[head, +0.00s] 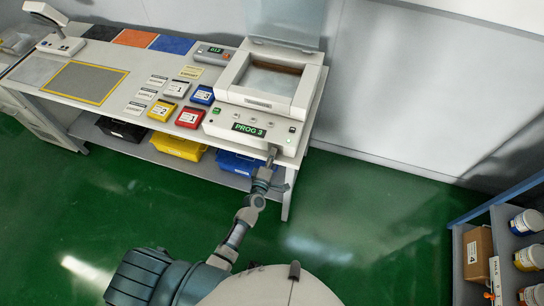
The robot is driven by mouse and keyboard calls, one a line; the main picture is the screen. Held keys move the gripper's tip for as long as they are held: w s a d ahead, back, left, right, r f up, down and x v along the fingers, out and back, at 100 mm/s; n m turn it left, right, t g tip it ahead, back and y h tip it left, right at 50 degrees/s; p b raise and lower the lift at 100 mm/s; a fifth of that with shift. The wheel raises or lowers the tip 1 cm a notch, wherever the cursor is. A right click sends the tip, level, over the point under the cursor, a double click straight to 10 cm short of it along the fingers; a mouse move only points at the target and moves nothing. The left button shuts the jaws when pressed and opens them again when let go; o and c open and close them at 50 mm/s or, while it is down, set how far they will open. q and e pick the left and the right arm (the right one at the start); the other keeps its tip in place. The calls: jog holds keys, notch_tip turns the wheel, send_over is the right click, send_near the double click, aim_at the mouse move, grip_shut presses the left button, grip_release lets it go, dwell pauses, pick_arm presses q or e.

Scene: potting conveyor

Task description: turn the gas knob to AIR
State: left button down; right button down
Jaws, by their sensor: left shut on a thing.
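The machine (226,128) stands at the right end of the white bench, with its clear lid (290,22) raised. Its green display (248,129) reads PROG 3. My left gripper (272,153) reaches up to the right part of the machine's front panel and is shut on a small part there. This appears to be the gas knob, but the gripper hides it, so I cannot read its setting or any AIR mark. My right gripper is not in view.
Yellow (163,111), red (190,117) and blue (203,94) labelled boxes sit on the bench left of the machine. Bins, including a yellow one (178,147), stand on the shelf below. A rack with jars (527,222) is at right. Green floor (370,220) is clear between.

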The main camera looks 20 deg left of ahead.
pick_arm(q)
jog(key=shift+f+n, duration=0.15)
jog(key=shift+n, duration=0.65)
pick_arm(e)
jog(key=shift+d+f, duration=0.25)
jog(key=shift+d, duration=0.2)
pick_arm(q)
jog(key=c, duration=0.9)
grip_release()
